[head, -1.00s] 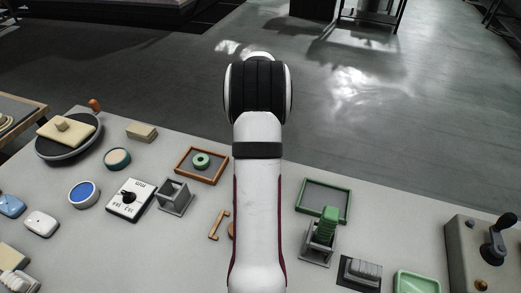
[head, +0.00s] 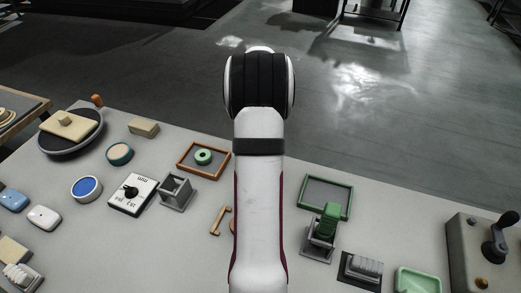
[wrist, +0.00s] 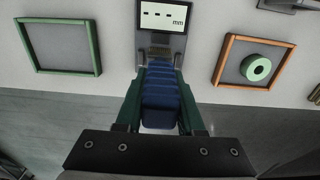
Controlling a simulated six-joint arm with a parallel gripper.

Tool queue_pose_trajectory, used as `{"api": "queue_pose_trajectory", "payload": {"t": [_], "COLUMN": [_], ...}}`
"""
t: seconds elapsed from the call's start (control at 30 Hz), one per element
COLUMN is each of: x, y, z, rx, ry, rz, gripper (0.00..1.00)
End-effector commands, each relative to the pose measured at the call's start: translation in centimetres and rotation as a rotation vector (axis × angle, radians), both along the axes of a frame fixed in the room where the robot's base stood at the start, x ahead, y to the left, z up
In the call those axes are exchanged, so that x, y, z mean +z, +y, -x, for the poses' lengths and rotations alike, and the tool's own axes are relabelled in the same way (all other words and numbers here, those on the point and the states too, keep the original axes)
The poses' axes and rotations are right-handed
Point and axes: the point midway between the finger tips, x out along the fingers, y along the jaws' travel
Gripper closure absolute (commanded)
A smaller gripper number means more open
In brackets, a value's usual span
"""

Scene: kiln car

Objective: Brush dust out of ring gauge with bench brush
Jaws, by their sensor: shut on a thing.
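The ring gauge, a green ring (head: 203,157), lies flat inside an orange-framed tray (head: 180,163). In the wrist view the ring (wrist: 256,68) is at the right in its orange frame (wrist: 220,62), apart from my gripper. My gripper (wrist: 160,90) has its two green-edged fingers on either side of a blue ribbed piece (wrist: 160,98), shut on it. In the head view my arm hides the gripper and brush.
An empty green-framed tray (head: 325,180) lies right of my arm. A green block stands on a grey stand (head: 318,250). A grey unit with a "mm" display (wrist: 163,18) is straight beyond the brush. A grey holder (head: 175,195) and dial box (head: 131,207) stand at the left.

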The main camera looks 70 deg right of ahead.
Motion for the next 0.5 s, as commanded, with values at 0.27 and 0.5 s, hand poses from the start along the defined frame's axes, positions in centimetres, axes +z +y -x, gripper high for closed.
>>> {"api": "queue_pose_trajectory", "payload": {"t": [0.27, 0.5], "x": [0.1, 0.1], "y": [-1.0, -1.4], "z": [0.0, 0.0], "rx": [0.0, 0.002], "ry": [0.0, 0.0], "rz": [0.004, 0.003], "gripper": [1.0, 1.0]}}
